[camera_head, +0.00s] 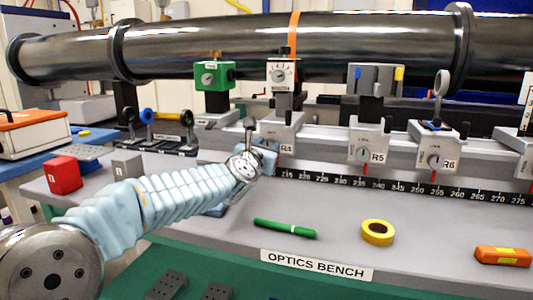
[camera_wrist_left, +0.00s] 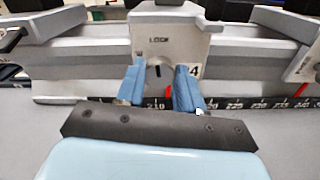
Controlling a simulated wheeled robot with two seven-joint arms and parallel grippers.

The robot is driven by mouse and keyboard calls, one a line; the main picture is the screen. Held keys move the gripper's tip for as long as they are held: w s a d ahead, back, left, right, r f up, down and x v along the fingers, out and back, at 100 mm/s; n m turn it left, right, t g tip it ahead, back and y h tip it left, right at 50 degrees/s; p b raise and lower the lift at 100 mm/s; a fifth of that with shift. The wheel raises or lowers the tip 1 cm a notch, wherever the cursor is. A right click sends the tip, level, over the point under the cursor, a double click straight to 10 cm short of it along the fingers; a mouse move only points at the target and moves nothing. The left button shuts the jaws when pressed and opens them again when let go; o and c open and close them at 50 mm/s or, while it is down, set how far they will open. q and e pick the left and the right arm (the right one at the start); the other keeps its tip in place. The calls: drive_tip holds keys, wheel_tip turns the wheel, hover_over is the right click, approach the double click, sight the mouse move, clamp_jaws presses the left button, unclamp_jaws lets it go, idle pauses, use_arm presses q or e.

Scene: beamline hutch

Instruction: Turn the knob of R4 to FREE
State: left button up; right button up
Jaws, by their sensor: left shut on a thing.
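The R4 carriage (camera_head: 282,128) sits on the rail of the optics bench, with its label partly showing beside my gripper. My left gripper (camera_head: 262,158) is at its front face and hides its knob in the head view. In the left wrist view the two blue fingers (camera_wrist_left: 160,88) stand on either side of the R4 knob (camera_wrist_left: 157,70) and are shut on it. The word LOCK is printed above the knob, and a dark mark on the knob runs roughly upright. A red pointer (camera_wrist_left: 169,91) shows low between the fingers. My right gripper is out of view.
The R5 (camera_head: 366,145) and R6 (camera_head: 434,150) carriages stand to the right on the rail. A green pen (camera_head: 285,229), yellow tape roll (camera_head: 377,232) and orange block (camera_head: 502,256) lie on the bench in front. A red cube (camera_head: 63,175) is at left. A large dark pipe (camera_head: 210,45) runs behind.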

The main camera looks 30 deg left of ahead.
use_arm(q)
drive_tip(key=shift+a+f+n+b, duration=0.15)
drive_tip(key=shift+n+b, duration=2.55)
drive_tip(key=shift+n, duration=1.4)
drive_tip(key=shift+a+f+n+b, duration=0.1)
drive_tip(key=shift+n+b, duration=2.55)
drive_tip(key=shift+n, duration=1.45)
drive_tip(key=o, duration=1)
drive_tip(key=shift+o, duration=0.2)
drive_tip(key=shift+r, duration=0.1)
drive_tip(key=b+v, duration=0.1)
drive_tip(key=v, duration=1.3)
